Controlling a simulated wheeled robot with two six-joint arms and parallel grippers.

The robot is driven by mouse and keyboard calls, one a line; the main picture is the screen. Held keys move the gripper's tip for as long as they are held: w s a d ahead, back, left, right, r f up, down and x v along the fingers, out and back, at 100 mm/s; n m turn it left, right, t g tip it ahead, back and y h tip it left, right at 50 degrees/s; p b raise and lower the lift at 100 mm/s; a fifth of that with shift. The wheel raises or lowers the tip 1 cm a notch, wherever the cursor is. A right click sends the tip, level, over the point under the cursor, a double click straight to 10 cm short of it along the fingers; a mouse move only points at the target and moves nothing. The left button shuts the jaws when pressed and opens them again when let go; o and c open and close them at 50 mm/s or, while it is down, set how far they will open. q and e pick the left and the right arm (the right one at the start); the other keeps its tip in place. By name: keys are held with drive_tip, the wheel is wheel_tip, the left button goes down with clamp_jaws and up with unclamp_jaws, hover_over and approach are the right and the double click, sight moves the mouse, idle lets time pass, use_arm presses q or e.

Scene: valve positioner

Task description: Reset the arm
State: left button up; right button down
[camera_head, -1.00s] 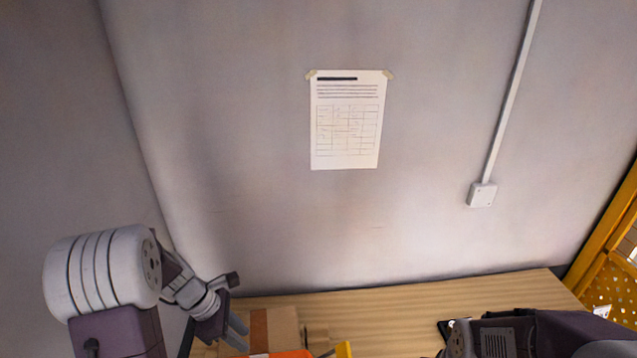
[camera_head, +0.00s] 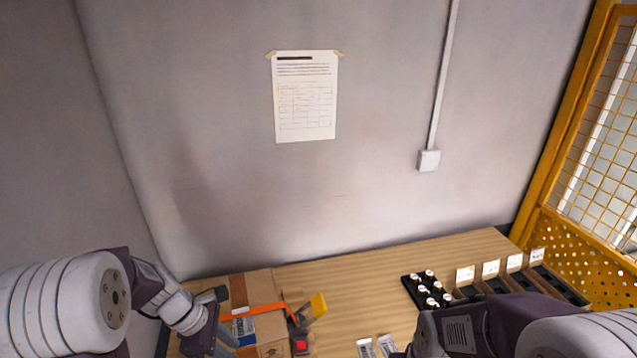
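My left gripper (camera_head: 222,338) is at the lower left of the head view, beside a cardboard box (camera_head: 270,326) on the wooden table. Its finger ends are partly cut off by the lower edge, so I cannot tell whether it is open or shut. My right arm comes in from the lower right and reaches over the table's front part. Its gripper is out of view below the picture edge.
On the wooden table (camera_head: 370,268) stand a black tray of small white-capped bottles (camera_head: 427,290) and a row of dark bins with white labels (camera_head: 490,268). A yellow mesh fence (camera_head: 590,215) stands right.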

use_arm(q)
drive_tip(key=s+d+f+m+y+b, duration=0.1)
drive_tip(key=s+f+m+b, duration=0.3)
drive_tip(key=m, duration=0.5)
drive_tip(key=s+d+f+m+y+b, duration=0.1)
drive_tip(key=s+f+m+y+b, duration=0.1)
drive_tip(key=s+f+m+b, duration=0.3)
wheel_tip(320, 180, down, 3)
drive_tip(key=m, duration=0.5)
drive_tip(key=shift+y+b, duration=0.4)
drive_tip(key=shift+w, duration=0.1)
